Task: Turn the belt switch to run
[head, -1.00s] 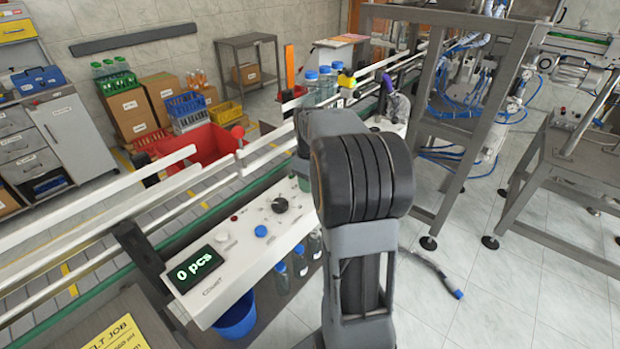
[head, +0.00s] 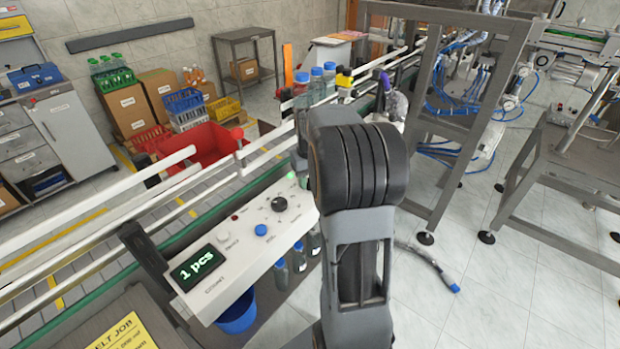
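The control panel (head: 215,308) runs along the near side of the conveyor. Its black rotary knob (head: 279,203) carries a pale mark; its setting is too small to read. A green lamp (head: 291,175) is lit just beyond the knob. A blue button (head: 261,230) and a white button (head: 223,237) sit nearby. The counter display (head: 197,266) reads 1 pcs. My arm stands just right of the panel and hides its far end.
Several bottles (head: 317,87) stand on the conveyor (head: 95,296) beyond my arm. More bottles (head: 298,258) stand below the panel, near a blue bucket (head: 237,314). A metal frame (head: 437,150) stands right.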

